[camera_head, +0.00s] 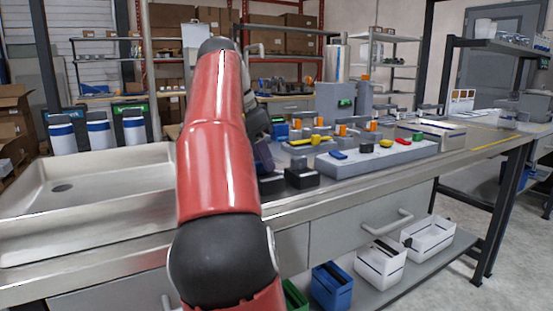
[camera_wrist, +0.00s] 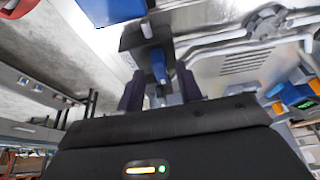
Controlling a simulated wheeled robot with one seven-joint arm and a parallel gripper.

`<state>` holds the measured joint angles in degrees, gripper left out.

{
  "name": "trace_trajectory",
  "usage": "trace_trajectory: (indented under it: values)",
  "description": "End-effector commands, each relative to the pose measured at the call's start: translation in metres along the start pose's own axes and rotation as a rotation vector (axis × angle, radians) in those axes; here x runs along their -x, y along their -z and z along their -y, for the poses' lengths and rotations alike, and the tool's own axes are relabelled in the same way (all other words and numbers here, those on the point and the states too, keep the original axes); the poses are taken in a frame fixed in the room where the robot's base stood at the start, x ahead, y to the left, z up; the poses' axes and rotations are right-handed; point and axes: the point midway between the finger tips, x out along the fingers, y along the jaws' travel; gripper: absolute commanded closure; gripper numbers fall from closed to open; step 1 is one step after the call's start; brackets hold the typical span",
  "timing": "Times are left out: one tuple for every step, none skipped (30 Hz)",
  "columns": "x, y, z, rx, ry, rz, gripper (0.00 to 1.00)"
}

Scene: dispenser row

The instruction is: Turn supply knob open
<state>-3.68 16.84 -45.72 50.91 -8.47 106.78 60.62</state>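My gripper (camera_wrist: 160,92) shows in the wrist view as two dark purple fingers standing apart. A blue knob-like part (camera_wrist: 158,66) with a dark base lies between and beyond the fingers; I cannot tell whether they touch it. I cannot tell for sure that it is the supply knob. In the head view my red arm hides most of the gripper; a dark finger (camera_head: 263,156) shows just right of the arm, above the bench. Two small black blocks (camera_head: 301,177) sit on the bench front close below it.
A grey panel (camera_head: 390,157) with blue, black, yellow, red and green controls stands to the right. A metal sink (camera_head: 90,190) is at left. Orange-topped fittings (camera_head: 341,129) and a grey machine (camera_head: 335,103) stand behind. A drawer handle (camera_head: 385,222) sticks out below the bench edge.

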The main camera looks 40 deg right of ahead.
Motion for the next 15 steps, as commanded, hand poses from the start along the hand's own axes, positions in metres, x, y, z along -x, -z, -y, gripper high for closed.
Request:
trace_trajectory:
  values:
    - [-0.0011, -0.0014, 0.0019, 0.001, 0.000, 0.000, 0.65]
    - [-0.0015, -0.0017, 0.0025, 0.001, 0.000, 0.000, 0.65]
    - [-0.0018, -0.0020, 0.0030, 0.000, 0.000, 0.000, 0.65]
    - [-0.0019, -0.0021, 0.0031, 0.000, 0.001, 0.000, 0.65]
    - [-0.0020, -0.0021, 0.0032, 0.000, 0.001, 0.000, 0.65]
    - [-0.0019, -0.0021, 0.0031, 0.000, 0.001, 0.000, 0.65]
    - [-0.0019, -0.0020, 0.0031, 0.000, 0.001, 0.000, 0.65]
    - [-0.0019, -0.0020, 0.0030, 0.000, 0.001, 0.000, 0.65]
    - [-0.0019, -0.0019, 0.0030, 0.000, 0.001, 0.000, 0.65]
    - [-0.0019, -0.0019, 0.0029, 0.000, 0.001, 0.000, 0.67]
    - [-0.0018, -0.0018, 0.0029, 0.000, 0.001, 0.000, 0.71]
    - [-0.0018, -0.0018, 0.0029, 0.000, 0.000, 0.000, 0.76]
    - [-0.0018, -0.0018, 0.0028, 0.000, 0.001, 0.000, 0.80]
    - [-0.0018, -0.0017, 0.0028, 0.000, 0.000, 0.000, 0.84]
    - [-0.0018, -0.0017, 0.0028, 0.000, 0.000, 0.000, 0.89]
